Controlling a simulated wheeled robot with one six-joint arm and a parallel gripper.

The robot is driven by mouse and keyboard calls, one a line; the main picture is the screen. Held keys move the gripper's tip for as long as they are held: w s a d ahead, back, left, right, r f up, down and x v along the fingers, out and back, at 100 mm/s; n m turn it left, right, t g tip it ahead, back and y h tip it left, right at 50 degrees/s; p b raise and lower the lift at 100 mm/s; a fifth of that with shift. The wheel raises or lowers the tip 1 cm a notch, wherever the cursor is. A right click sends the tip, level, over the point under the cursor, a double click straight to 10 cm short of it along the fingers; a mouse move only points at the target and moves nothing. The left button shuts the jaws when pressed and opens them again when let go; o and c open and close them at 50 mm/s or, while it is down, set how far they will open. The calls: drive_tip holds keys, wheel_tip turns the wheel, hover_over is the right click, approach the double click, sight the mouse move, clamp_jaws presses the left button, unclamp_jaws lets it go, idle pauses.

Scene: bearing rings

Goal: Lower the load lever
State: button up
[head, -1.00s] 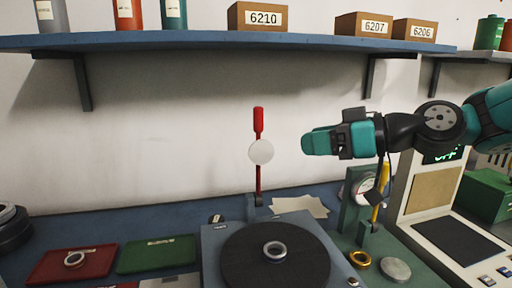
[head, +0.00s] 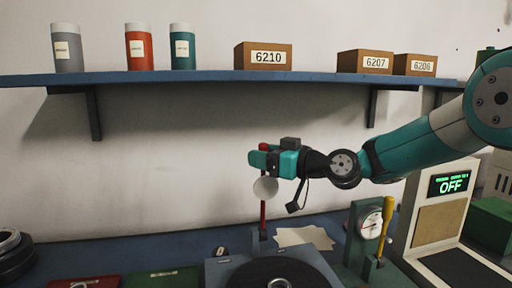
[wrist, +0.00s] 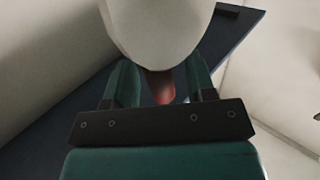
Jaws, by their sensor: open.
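The load lever (head: 263,215) stands upright behind the blue-grey machine (head: 222,270), with a red handle and a white disc (head: 265,188) on its stem. In the head view my gripper (head: 257,158) is at the height of the red handle and hides most of it. In the wrist view my gripper (wrist: 160,78) is open, with the red handle (wrist: 161,88) showing between its two fingers. The white disc (wrist: 160,28) fills the top middle there. I cannot tell whether the fingers touch the handle.
A gauge stand (head: 364,228) with a yellow lever (head: 387,216) stands to the right. Beside it is a tester whose display (head: 451,184) reads OFF. A blue shelf (head: 210,77) with boxes and canisters runs above. Red and green trays lie at the front left.

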drive_tip(key=shift+x, duration=1.05)
clamp_jaws()
drive_tip(key=shift+s+f, duration=0.1)
